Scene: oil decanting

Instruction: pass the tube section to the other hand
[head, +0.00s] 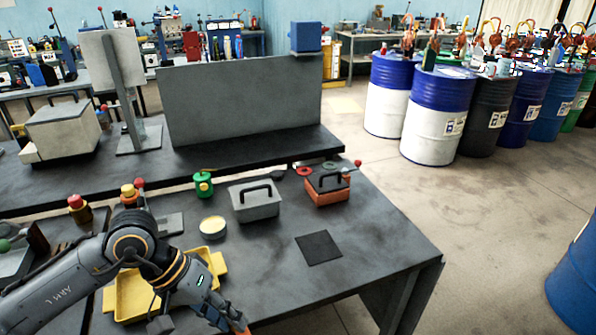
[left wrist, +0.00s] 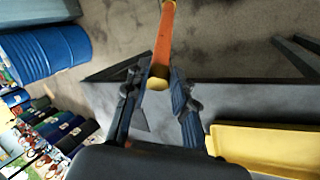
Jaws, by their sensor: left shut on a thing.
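The tube section (left wrist: 164,40) is orange with a yellow end. In the left wrist view its yellow end sits between the fingertips of my left gripper (left wrist: 156,84), and the orange length points away beyond them. In the head view my left gripper (head: 226,316) is at the bottom edge, over the near side of the bench. Only a small orange piece of the tube section (head: 241,330) shows there; the rest is cut off by the frame. My left gripper is shut on the tube section. My right gripper is in neither view.
A yellow tray (head: 110,300) lies beside my left arm on the dark bench (head: 375,235). A grey box (head: 254,204), red box (head: 327,192), green canister (head: 203,184), round yellow-topped tin (head: 212,226) and black mat (head: 318,248) stand farther back. The bench's right front is clear.

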